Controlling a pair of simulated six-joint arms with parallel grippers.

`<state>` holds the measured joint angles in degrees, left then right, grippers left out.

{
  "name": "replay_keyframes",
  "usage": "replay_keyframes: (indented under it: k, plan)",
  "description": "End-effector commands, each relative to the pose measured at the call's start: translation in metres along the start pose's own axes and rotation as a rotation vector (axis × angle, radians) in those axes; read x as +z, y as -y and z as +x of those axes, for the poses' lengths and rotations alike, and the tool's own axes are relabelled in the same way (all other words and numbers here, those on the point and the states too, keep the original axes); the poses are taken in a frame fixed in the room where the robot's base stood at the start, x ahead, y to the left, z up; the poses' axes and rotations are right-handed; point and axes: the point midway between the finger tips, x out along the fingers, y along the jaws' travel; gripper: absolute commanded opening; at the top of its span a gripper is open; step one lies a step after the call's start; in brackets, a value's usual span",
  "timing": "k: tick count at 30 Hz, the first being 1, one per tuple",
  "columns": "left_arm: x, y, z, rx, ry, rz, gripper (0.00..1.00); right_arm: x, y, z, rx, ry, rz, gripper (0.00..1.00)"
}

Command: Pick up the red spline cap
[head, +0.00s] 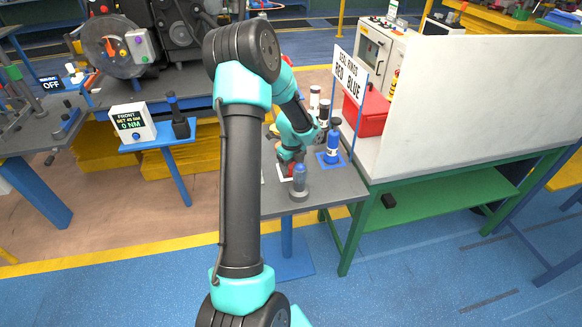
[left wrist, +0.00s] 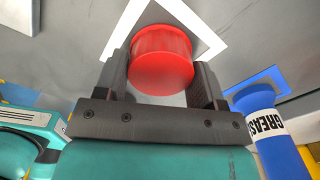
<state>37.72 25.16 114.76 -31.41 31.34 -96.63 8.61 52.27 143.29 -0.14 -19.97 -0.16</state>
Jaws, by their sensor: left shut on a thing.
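The red spline cap (left wrist: 162,62) sits between the two dark fingers of my left gripper (left wrist: 165,80) in the left wrist view. The fingers are shut on its sides. In the head view the left gripper (head: 288,163) points down at the small grey table, and a bit of the red cap (head: 287,171) shows below it. A white square outline (left wrist: 212,38) marks the surface around the cap. I cannot tell whether the cap still touches the table. My right gripper is not in view.
A blue grease bottle (head: 333,147) stands on a blue square to the right; it also shows in the left wrist view (left wrist: 262,112). A seal rings sign (head: 348,77) and red box (head: 366,112) are at right.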

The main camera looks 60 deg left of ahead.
Motion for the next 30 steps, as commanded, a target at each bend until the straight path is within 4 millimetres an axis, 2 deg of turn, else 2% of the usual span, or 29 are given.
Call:
replay_keyframes:
  k: [7, 11, 14, 24, 30]
  plan:
    - [0.000, 0.000, -0.001, 0.000, 0.000, 0.000, 0.42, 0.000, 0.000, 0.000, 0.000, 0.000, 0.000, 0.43]
    - [0.001, 0.001, -0.010, -0.003, 0.002, 0.001, 0.42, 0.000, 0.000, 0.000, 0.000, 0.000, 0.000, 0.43]
    - [0.001, 0.001, -0.022, -0.003, 0.002, 0.000, 0.42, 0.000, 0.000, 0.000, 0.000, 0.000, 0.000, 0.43]
    - [0.000, 0.001, -0.082, -0.003, 0.002, 0.000, 0.42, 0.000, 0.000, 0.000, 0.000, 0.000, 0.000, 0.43]
    - [0.000, 0.000, -0.099, -0.001, 0.000, 0.000, 0.42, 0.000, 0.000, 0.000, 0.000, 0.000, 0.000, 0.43]
